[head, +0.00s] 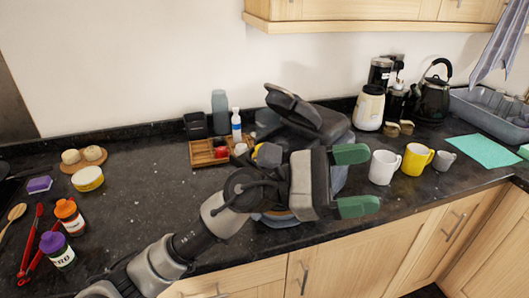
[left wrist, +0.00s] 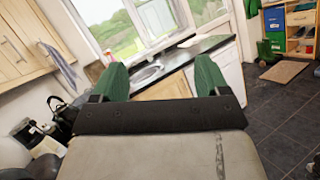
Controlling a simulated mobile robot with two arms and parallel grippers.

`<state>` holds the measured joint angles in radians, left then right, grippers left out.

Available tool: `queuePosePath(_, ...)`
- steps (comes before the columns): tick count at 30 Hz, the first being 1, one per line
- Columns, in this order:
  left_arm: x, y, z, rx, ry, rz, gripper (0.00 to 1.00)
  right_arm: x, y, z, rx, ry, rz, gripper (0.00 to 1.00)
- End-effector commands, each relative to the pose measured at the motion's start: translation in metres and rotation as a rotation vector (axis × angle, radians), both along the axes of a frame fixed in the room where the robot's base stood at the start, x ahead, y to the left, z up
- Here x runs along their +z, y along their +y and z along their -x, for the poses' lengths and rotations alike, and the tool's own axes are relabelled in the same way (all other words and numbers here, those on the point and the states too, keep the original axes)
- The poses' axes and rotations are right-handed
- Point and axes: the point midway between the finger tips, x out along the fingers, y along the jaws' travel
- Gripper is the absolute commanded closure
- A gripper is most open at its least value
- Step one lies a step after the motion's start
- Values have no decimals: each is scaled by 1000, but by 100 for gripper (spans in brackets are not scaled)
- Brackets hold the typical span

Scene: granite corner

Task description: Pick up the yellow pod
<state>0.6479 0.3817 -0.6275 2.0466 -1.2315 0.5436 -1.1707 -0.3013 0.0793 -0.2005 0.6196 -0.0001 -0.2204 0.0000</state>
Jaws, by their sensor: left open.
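A small yellow thing (head: 269,154) shows just behind my left arm in the head view, beside the dark machine. It may be the yellow pod, but my arm hides part of it and I cannot tell for sure. My left gripper (head: 355,180) is open and empty, with its green fingers spread, above the counter's front edge and to the right of the yellow thing. In the left wrist view the open fingers (left wrist: 162,82) point out across the room with nothing between them. My right gripper is not in view.
A wooden compartment tray (head: 203,157) with red items stands left of the machine (head: 318,121). A white mug (head: 382,168) and yellow mug (head: 416,160) stand close right of my gripper. Bottles, a kettle (head: 433,98) and rack line the counter (head: 140,215); its left middle is clear.

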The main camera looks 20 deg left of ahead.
Motion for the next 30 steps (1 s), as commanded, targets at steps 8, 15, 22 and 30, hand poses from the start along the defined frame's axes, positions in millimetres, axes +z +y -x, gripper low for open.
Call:
queuePosePath(8,-47,20,-41,-102,-914,-995,25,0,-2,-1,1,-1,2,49)
queuePosePath(15,-17,128,-100,-242,-1208,-1787,25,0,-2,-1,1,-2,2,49)
queuePosePath(22,12,178,-109,-324,-1184,-2086,25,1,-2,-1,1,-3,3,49)
queuePosePath(30,-21,184,-128,-331,-1180,-2095,25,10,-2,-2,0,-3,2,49)
